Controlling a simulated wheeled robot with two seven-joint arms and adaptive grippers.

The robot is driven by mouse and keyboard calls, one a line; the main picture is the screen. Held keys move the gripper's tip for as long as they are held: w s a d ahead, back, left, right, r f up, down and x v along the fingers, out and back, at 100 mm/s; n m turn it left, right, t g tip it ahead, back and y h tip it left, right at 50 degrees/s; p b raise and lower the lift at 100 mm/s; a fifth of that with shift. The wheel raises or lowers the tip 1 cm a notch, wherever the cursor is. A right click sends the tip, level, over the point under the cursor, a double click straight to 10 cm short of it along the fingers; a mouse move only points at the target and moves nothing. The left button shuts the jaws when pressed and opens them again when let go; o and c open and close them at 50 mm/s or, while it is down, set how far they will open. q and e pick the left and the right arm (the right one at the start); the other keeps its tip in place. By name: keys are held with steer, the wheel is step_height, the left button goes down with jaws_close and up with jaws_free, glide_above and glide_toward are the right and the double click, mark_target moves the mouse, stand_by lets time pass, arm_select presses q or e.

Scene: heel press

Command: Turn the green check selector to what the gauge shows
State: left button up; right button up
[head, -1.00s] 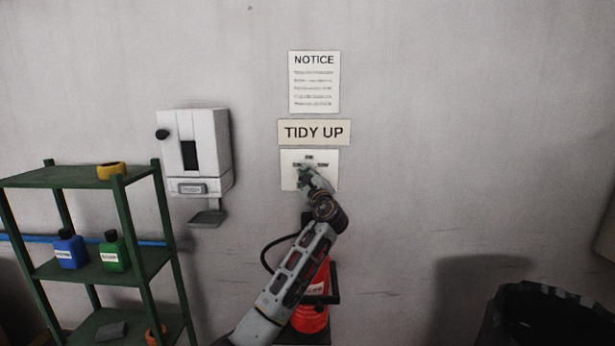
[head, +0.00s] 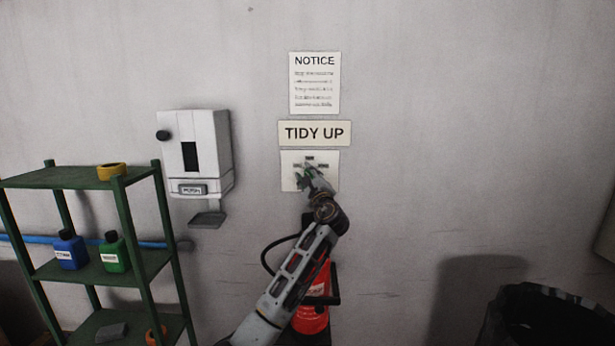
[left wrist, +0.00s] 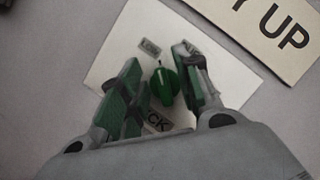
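The green check selector (left wrist: 165,84) is a round knob with a raised grip bar, on a white plate (head: 290,181) on the wall below the TIDY UP sign. My left gripper (left wrist: 160,78) is open, with one finger on each side of the knob. The right-hand finger in the left wrist view is very close to it; I cannot tell if it touches. A small label (left wrist: 150,47) is too blurred to read; another (left wrist: 157,122), partly hidden, ends in "CK". No readable gauge face shows. My right gripper is out of view.
A red fire extinguisher (head: 311,317) stands below the plate, partly behind my left arm. A dark bin (head: 545,318) stands at lower right. The wall right of the plate is clear.

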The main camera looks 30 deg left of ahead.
arm_select(q)
steer(key=v, duration=1.1)
steer(key=shift+s+d, duration=0.2)
steer(key=shift+d, duration=0.05)
steer(key=shift+f, duration=0.15)
